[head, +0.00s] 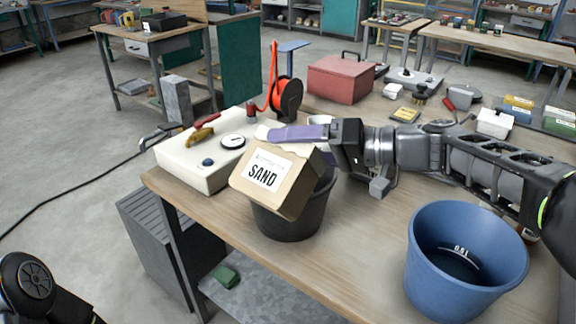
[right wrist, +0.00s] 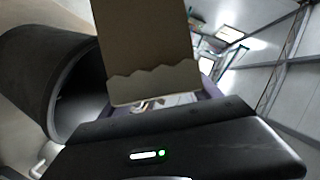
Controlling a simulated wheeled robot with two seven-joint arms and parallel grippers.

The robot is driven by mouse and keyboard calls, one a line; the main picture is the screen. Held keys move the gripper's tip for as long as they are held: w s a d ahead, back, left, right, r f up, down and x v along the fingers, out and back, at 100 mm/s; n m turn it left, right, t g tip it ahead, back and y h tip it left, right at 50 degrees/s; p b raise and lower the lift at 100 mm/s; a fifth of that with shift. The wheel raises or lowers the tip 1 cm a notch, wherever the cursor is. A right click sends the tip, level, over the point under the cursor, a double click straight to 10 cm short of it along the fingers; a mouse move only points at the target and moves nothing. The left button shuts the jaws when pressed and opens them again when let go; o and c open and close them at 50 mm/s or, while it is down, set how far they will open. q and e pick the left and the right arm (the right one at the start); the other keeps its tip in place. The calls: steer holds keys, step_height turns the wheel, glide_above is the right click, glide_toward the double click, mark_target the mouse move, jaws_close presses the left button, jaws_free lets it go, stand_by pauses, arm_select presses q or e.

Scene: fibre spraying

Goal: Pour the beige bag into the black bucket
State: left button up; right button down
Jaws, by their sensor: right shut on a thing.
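The beige bag (head: 268,181), with a white label reading SAND, is tilted over the black bucket (head: 290,222). My right gripper (head: 300,134), with purple fingers, is shut on the upper part of the bag. In the right wrist view the bag (right wrist: 148,45) stands in front of the gripper, with a jagged lower edge, and the bucket's dark opening (right wrist: 82,105) is at left. The bag hides most of the bucket's mouth in the head view. I cannot see any sand flowing. My left gripper is not in view; only part of my left arm shows at bottom left.
A blue bucket (head: 465,262) stands at the table's front right. A white device with a gauge (head: 208,158) sits left of the black bucket. A red toolbox (head: 338,80) and an orange cable reel (head: 288,98) stand behind. Wooden table (head: 358,243) is bare between the buckets.

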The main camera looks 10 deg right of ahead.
steer(key=shift+d, duration=0.2)
steer(key=shift+a+p, duration=0.1)
steer(key=shift+p, duration=0.2)
steer(key=shift+w+d+f+m+y+p, duration=0.1)
steer(key=shift+d+f+m+y+p, duration=0.1)
steer(key=shift+f+m+y+p, duration=0.25)
steer(key=shift+w+a+r+p, duration=0.1)
steer(key=shift+w+a+p, duration=0.1)
steer(key=shift+p, duration=0.1)
steer(key=w+a+f+m+p, duration=0.1)
steer(key=w+a+p, duration=0.3)
steer(key=w, duration=0.4)
steer(key=shift+w+a+f+m, duration=0.35)
steer(key=shift+a+m, duration=0.2)
steer(key=shift+a, duration=0.35)
steer(key=shift+w+d+f+m+y+b, duration=0.4)
steer(key=shift+w+d+f+m+y, duration=0.05)
steer(key=shift+w+d+m+y, duration=0.1)
steer(key=shift+w+d+r+m+t+y+b, duration=0.1)
steer(key=shift+w+d+m+t+y+b, duration=0.15)
steer(key=shift+m, duration=0.55)
steer(key=shift+w+d+m+t+y+b, duration=0.1)
steer(key=shift+d+m+t+y+b, duration=0.2)
steer(key=shift+m, duration=0.45)
steer(key=shift+w+d+r+m+t+y+b, duration=0.15)
steer(key=shift+m+y+b, duration=0.15)
steer(key=shift+m, duration=0.5)
stand_by(0.8)
